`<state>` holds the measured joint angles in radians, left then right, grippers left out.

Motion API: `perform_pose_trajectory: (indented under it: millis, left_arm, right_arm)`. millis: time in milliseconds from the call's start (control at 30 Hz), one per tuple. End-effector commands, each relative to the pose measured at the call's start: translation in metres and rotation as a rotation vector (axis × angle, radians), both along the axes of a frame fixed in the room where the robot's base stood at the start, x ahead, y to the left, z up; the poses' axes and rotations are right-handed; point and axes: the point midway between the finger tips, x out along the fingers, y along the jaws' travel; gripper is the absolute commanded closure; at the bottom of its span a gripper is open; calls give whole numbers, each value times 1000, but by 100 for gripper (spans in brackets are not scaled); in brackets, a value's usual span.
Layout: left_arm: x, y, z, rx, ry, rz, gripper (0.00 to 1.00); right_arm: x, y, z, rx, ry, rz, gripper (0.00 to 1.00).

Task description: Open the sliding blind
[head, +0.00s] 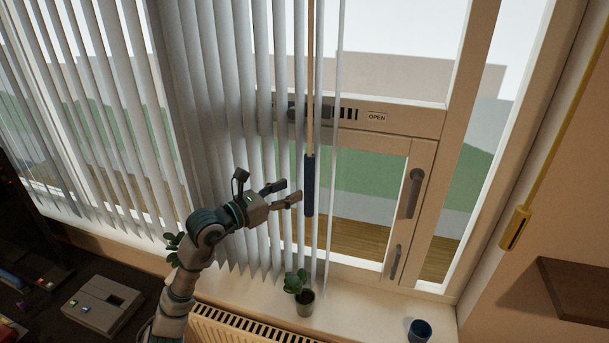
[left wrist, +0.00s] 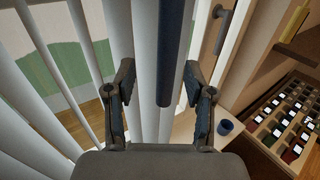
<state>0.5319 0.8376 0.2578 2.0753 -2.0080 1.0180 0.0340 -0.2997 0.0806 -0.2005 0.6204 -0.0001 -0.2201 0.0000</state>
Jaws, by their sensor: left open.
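The sliding blind (head: 231,120) hangs as pale vertical slats over the left and middle of the window, and the slats also fill much of the left wrist view (left wrist: 118,30). A wand with a dark blue handle (head: 309,185) hangs at the blind's right part. My left gripper (head: 288,193) is open, just left of the handle, with its fingers pointing towards it. In the left wrist view the blue handle (left wrist: 172,50) hangs ahead, between the lines of the two spread fingers (left wrist: 161,92). The handle appears free of the fingers. My right gripper is not in view.
A small potted plant (head: 303,291) and a blue cup (head: 419,330) stand on the sill (head: 370,308). A radiator (head: 250,327) is below. The window frame has a handle (head: 413,193) at right. A yellow-handled cord (head: 515,228) hangs by the right wall.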

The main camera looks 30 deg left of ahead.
Motion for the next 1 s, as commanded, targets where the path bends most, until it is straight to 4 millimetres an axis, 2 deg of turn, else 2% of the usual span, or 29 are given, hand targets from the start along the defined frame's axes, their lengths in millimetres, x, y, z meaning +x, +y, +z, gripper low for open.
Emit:
perform_pose_trajectory:
  millis: [33,100,300,700,900,933,1000]
  left_arm:
    - [11,-5,5,-4,-2,-3,46]
    - [24,-9,4,-5,-1,-3,46]
    - [49,-17,2,-4,-2,-1,46]
    - [56,-20,-1,-1,-1,-1,46]
    - [57,-19,-1,-1,-1,1,96]
    - [57,-19,-1,-1,-1,1,100]
    - [57,-18,-1,-2,-2,1,100]
  right_arm:
    - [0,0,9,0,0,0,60]
    - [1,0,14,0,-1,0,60]
    - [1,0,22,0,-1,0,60]
    - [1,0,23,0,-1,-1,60]
    - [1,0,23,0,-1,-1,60]
    - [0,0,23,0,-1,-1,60]
    - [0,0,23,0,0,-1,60]
